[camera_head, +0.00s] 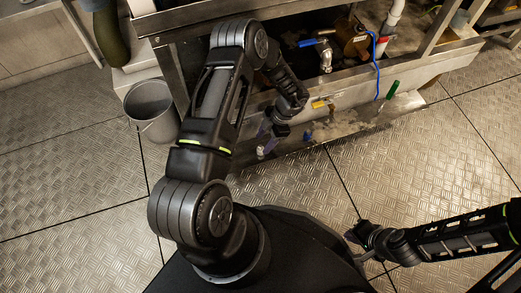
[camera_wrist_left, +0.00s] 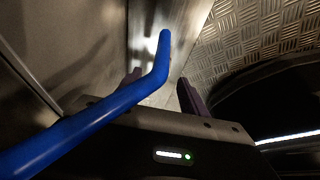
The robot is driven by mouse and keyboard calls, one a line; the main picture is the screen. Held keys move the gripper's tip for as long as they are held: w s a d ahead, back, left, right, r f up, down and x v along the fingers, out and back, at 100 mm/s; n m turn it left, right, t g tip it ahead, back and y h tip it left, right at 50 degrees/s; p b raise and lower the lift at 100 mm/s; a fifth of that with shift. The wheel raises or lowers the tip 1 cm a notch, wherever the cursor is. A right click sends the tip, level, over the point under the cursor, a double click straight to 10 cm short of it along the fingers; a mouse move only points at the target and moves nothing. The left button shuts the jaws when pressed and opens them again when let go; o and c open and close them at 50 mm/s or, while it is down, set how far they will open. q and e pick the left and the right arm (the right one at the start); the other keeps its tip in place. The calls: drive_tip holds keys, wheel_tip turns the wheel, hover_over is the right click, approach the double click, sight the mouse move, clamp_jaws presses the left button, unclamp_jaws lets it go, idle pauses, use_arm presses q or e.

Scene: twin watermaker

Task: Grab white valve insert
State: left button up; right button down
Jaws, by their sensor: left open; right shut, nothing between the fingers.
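A small whitish piece (camera_head: 261,151) lies at the front edge of the low metal ledge in the head view. It may be the white valve insert, but it is too small to be sure. My left gripper (camera_head: 272,131) hangs just above and beside it, partly hidden by its own wrist. In the left wrist view the left gripper (camera_wrist_left: 161,89) is open, with purple fingers apart and no insert visible between them. A blue bent tube or handle crosses close in front of that camera. My right gripper (camera_head: 359,246) is shut and empty at the lower right.
A blue-handled valve (camera_head: 325,56), a brown fitting (camera_head: 350,38) and a blue cable (camera_head: 377,68) are at the metal trough. A small blue piece (camera_head: 307,135) and a green piece (camera_head: 393,89) are near the ledge. A grey bucket (camera_head: 151,107) stands left. Patterned floor is clear.

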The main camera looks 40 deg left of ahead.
sight(260, 148)
use_arm(q)
drive_tip(key=b+x, duration=0.1)
drive_tip(key=x, duration=0.3)
drive_tip(key=shift+s+d+f+b, duration=0.15)
drive_tip(key=shift+f+b, duration=0.15)
drive_tip(key=shift+b, duration=0.1)
drive_tip(key=shift+c, duration=0.5)
clamp_jaws()
